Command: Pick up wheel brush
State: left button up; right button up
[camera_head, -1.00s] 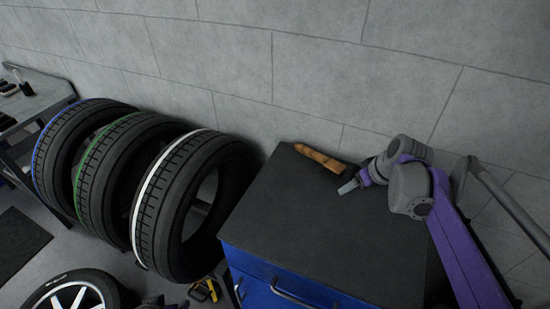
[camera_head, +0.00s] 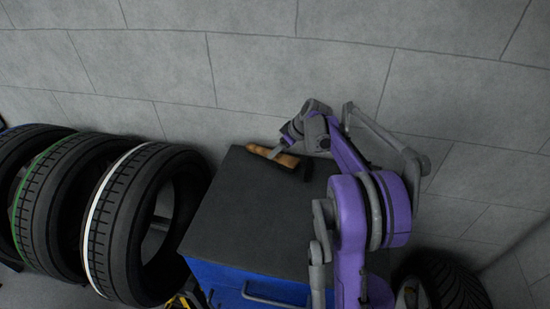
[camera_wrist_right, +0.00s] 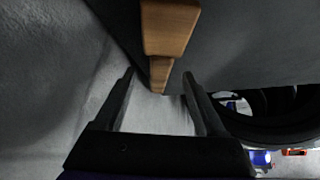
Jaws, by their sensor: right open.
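The wheel brush (camera_head: 259,151) lies at the back edge of the dark cabinet top, near the wall. My right gripper (camera_head: 279,149) is at the brush from the wall side. In the right wrist view the wooden handle (camera_wrist_right: 170,28) runs down from the top, its narrow end near the gap between the open fingers of my right gripper (camera_wrist_right: 158,80). I cannot tell whether they touch it. My left gripper is not in view.
The cabinet top (camera_head: 235,215) is otherwise clear, with blue drawers (camera_head: 225,278) below. Several tyres, one with a white stripe (camera_head: 105,215), stand to its left. The grey wall (camera_head: 250,70) rises close behind. Another tyre (camera_head: 450,280) is at lower right.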

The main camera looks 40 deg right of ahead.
jog(key=x, duration=0.4)
jog(key=shift+w+a+f, duration=0.15)
jog(key=shift+w+f, duration=0.05)
jog(key=shift+w, duration=0.25)
grip_shut()
